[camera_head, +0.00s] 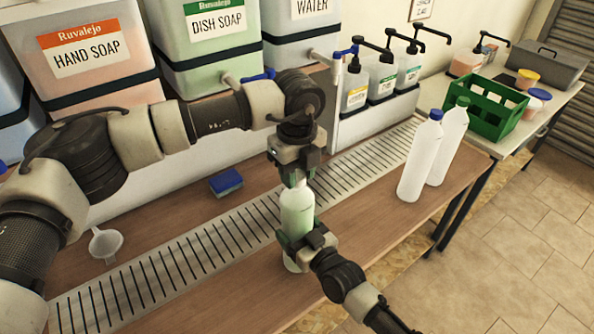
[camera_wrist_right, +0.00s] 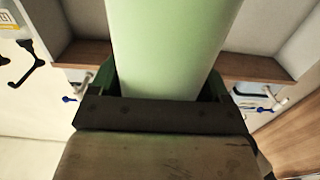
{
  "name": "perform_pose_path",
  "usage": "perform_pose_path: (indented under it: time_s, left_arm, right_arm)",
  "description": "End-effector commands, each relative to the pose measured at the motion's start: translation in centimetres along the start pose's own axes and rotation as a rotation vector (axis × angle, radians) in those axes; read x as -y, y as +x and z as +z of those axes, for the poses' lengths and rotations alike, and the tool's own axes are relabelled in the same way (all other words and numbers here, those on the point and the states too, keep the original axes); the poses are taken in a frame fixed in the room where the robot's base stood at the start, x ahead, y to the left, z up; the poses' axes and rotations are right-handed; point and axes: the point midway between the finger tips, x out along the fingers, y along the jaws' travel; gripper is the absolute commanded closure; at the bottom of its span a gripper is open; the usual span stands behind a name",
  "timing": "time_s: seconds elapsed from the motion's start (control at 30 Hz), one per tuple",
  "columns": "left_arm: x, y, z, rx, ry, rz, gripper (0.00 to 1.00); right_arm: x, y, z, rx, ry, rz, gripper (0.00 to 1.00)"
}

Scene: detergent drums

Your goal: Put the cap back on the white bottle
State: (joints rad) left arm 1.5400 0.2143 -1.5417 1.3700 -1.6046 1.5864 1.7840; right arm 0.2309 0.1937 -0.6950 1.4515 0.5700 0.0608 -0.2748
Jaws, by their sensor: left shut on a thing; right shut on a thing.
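The white bottle (camera_head: 297,208), with a pale green tint, stands upright at the front edge of the slotted drain strip. My right gripper (camera_head: 306,243) is shut around its lower body; the bottle also fills the top middle of the right wrist view (camera_wrist_right: 172,45), between the fingers. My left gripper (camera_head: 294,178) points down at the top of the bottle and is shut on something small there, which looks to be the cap. The cap and the bottle's mouth are hidden by the fingers, so I cannot tell whether the cap sits on the neck.
A blue-capped bottle (camera_head: 420,160) and a green-capped bottle (camera_head: 449,143) stand to the right. A funnel (camera_head: 105,244) and a blue sponge (camera_head: 226,182) lie left. Large drums with taps, such as the dish soap drum (camera_head: 212,60), line the back. A green crate (camera_head: 490,107) stands far right.

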Motion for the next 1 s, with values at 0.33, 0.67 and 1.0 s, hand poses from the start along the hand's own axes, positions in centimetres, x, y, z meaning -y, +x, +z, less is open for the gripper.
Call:
perform_pose_path:
  time_s: [0.33, 0.67, 1.0]
  left_arm:
    - [-0.01, 0.03, 0.00, 0.000, 0.325, 0.002, 0.94]
    - [0.00, 0.09, 0.00, 0.000, 1.015, 0.003, 0.94]
    - [-0.01, 0.13, 0.02, 0.000, 1.727, 0.003, 0.94]
  right_arm:
    - [-0.06, -0.04, 0.10, 0.002, 0.001, 0.001, 0.89]
    - [-0.07, -0.04, 0.10, 0.002, 0.002, 0.001, 0.89]
    - [-0.09, -0.05, 0.10, 0.002, 0.002, 0.002, 0.89]
